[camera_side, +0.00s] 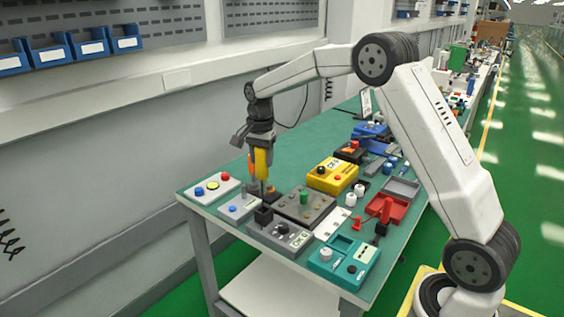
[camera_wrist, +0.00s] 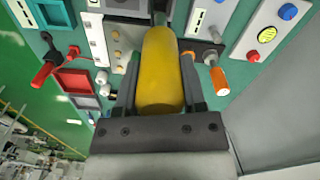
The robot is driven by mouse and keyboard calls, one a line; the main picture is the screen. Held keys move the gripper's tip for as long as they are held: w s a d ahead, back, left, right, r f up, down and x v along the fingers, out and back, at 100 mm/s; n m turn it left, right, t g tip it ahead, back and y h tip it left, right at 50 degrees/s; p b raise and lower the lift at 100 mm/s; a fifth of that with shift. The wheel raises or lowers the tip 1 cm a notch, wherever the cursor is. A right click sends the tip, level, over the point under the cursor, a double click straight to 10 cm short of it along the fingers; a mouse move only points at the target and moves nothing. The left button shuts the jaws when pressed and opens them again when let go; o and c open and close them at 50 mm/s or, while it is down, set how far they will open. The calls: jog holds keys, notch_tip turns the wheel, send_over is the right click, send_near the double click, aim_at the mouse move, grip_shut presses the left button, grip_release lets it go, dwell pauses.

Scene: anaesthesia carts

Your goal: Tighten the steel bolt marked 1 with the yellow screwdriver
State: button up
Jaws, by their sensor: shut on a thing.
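My gripper (camera_side: 261,146) is shut on the yellow screwdriver (camera_side: 262,164), which points straight down with its dark shaft below the jaws. In the wrist view the yellow handle (camera_wrist: 160,72) lies between my two fingers and hides what is beyond its tip. The tip is above the left side of the grey plate with bolts (camera_side: 318,213), near a black block. I cannot tell whether it touches anything. The plate also shows in the wrist view (camera_wrist: 117,27), with several small bolt heads. The mark 1 is too small to read, so I cannot single out that steel bolt.
An orange-handled tool (camera_wrist: 219,80) stands close beside my gripper. A grey box (camera_side: 281,239) with a black block, a yellow box (camera_side: 333,174), a teal box (camera_side: 343,262) and a red tray (camera_side: 387,208) crowd the green bench. A wall is behind.

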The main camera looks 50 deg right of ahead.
dwell(0.4)
jog(key=shift+w+d, duration=0.2)
jog(key=shift+d, duration=0.4)
jog(key=d+f, duration=0.2)
jog(key=d, duration=1.7)
jog(key=shift+f, duration=0.2)
jog(key=shift+f, duration=0.15)
notch_tip(320, 180, down, 6)
jog(key=shift+f, duration=0.15)
jog(key=shift+f, duration=0.4)
dwell(2.0)
jog(key=shift+r, duration=0.1)
notch_tip(320, 180, up, 6)
dwell(1.0)
